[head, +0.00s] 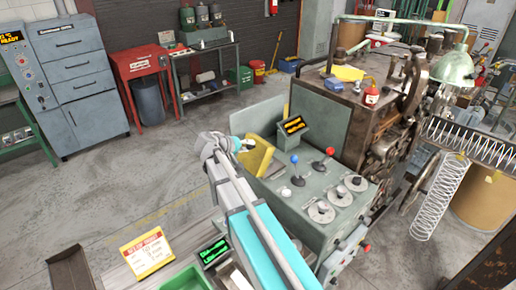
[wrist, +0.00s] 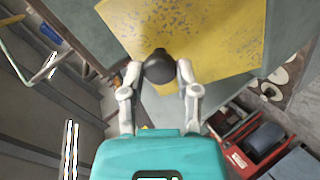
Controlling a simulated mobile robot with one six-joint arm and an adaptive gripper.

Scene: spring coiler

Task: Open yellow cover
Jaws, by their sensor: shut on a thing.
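The yellow cover (head: 258,157) is a worn, chipped plate that stands tilted at the left end of the grey-green control console. In the wrist view the cover (wrist: 205,35) fills the top middle, with a round black knob (wrist: 158,66) at its near edge. My gripper (wrist: 159,74) has a finger on each side of this knob and is shut on it. In the head view my gripper (head: 240,145) is at the cover's left side, partly hidden by my arm. The knob is hard to make out there.
The console (head: 320,200) carries a blue-knobbed lever (head: 294,159), a red-knobbed lever (head: 330,152) and several dials right of the cover. A small display (head: 292,126) stands behind it. A yellow sign (head: 147,254) is at the lower left. Open floor lies left.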

